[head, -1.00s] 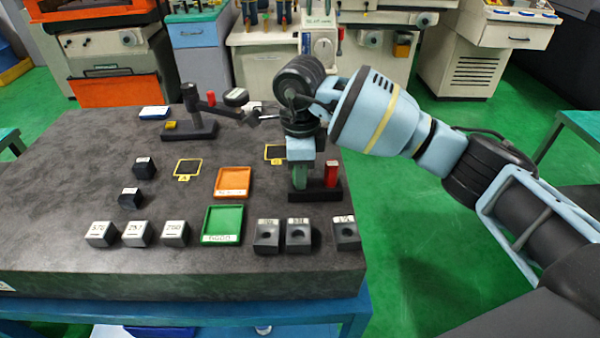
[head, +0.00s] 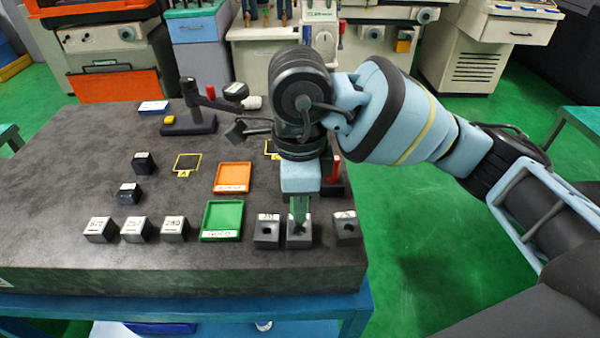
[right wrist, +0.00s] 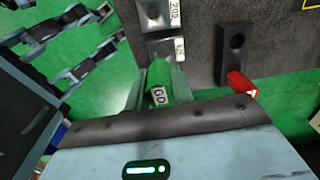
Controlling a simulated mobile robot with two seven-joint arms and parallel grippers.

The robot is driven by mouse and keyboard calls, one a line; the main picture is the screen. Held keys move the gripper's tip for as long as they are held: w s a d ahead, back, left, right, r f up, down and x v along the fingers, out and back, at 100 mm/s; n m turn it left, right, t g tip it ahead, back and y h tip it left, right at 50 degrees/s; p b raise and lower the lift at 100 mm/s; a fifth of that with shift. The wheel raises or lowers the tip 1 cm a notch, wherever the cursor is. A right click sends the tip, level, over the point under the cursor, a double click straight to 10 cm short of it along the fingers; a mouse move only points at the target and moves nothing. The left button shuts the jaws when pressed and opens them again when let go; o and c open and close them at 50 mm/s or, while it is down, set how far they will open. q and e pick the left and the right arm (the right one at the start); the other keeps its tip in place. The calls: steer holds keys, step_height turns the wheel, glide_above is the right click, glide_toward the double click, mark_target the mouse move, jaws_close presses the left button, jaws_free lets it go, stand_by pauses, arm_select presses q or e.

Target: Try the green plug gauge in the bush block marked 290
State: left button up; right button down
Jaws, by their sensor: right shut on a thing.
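My right gripper (head: 300,210) is shut on the green plug gauge (head: 299,208), which points down at the middle of three front-right bush blocks (head: 299,240). The gauge's lower end is close over this block; I cannot tell whether it has entered the bore. In the right wrist view the gauge (right wrist: 158,82), marked GO, is between the fingers beside the middle block (right wrist: 163,50). Another bush block (head: 266,238) stands to its left and a third (head: 347,232) to its right. I cannot surely read which is marked 290. My left gripper is out of view.
A dark gauge rack (right wrist: 232,60) with an empty hole and a red gauge (right wrist: 240,84) stands just behind. A green tray (head: 222,221), an orange tray (head: 233,177) and several numbered blocks (head: 174,230) lie to the left. The slab's front and right edges are near.

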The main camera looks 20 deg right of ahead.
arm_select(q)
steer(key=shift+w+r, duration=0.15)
arm_select(e)
steer(key=s+d+r+n, duration=0.2)
steer(key=d+r+n, duration=0.1)
steer(key=d+n, duration=0.5)
steer(key=shift+d+r+n, duration=0.15)
steer(key=shift+d+n, duration=0.2)
steer(key=shift+n, duration=0.15)
stand_by(0.4)
steer(key=shift+f+b, duration=0.8)
steer(key=shift+f, duration=1.9)
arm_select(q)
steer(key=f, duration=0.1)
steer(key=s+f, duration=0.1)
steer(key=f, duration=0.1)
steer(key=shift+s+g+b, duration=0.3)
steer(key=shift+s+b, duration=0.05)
arm_select(e)
steer(key=shift+f, duration=0.1)
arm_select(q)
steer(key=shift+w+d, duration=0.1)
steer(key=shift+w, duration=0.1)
